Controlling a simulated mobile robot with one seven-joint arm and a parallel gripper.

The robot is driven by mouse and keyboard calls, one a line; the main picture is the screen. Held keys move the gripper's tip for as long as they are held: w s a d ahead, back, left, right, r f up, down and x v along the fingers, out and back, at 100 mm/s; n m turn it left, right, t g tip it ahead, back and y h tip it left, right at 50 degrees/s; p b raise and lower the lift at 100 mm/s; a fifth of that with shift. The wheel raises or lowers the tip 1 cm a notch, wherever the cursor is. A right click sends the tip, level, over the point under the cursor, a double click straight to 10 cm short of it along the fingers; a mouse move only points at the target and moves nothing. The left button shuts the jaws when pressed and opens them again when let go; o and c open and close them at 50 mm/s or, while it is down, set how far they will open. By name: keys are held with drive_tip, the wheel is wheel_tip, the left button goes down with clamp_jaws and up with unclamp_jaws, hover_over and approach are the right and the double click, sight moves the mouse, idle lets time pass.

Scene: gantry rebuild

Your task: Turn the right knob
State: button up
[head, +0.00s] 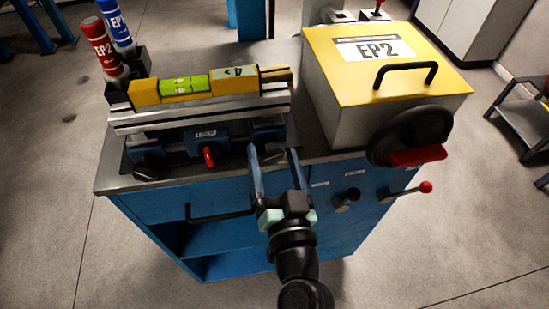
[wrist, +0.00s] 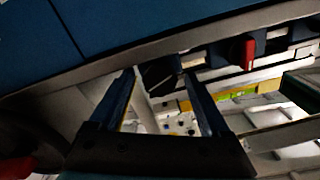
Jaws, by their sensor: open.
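The right knob (head: 272,153) is a dark knob at the front right, under the clamp fixture (head: 200,115) with the yellow and green blocks. In the wrist view a dark knob-like shape (wrist: 161,72) shows at the fingertips, dim and partly hidden. The matching left knob (head: 148,172) sits at the fixture's front left. My gripper (head: 274,150) is open, its two long blue fingers pointing at the right knob, one tip on either side of it in the head view. Whether the fingers touch it I cannot tell. The gripper also shows in the wrist view (wrist: 158,76).
A red lever (head: 208,155) hangs between the two knobs. A yellow-lidded EP2 box (head: 345,105) stands to the right, with a black handwheel (head: 408,135) at its front. A red-tipped lever (head: 408,192) sticks out at the right. Red (head: 99,45) and blue bottles stand at the back left.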

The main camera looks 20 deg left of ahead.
drive_tip(key=b+v, duration=0.4)
drive_tip(key=v, duration=0.9)
drive_tip(key=shift+c, duration=0.2)
